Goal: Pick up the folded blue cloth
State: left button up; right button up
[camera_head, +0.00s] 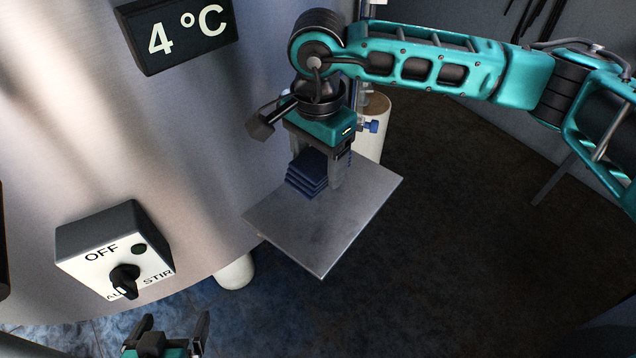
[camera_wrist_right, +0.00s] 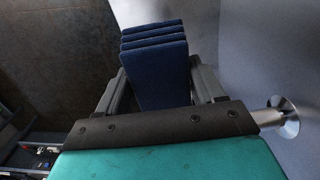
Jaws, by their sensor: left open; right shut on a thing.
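The folded blue cloth (camera_head: 307,174) is a small dark-blue stack of layers at the back left of a metal shelf (camera_head: 325,222), beside the tank. My right gripper (camera_head: 318,178) points down over the shelf and is shut on the cloth. In the right wrist view the cloth (camera_wrist_right: 156,62) sits between the two fingers (camera_wrist_right: 158,90), its folded edges facing up in the picture. Whether its underside touches the shelf is hard to tell. My left gripper (camera_head: 172,328) is open and empty at the bottom of the head view, below the switch box.
The steel tank (camera_head: 215,150) fills the left, with a 4 °C display (camera_head: 180,32) and an OFF/STIR switch box (camera_head: 115,252). A white cylinder (camera_head: 374,128) stands behind the shelf. The shelf's front is bare. Dark open floor (camera_head: 470,240) lies to the right.

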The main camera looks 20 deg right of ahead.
aim_at(318, 160)
notch_tip(318, 160, up, 14)
jog(key=shift+f, duration=0.25)
jog(key=o, duration=0.5)
jog(key=c, duration=0.4)
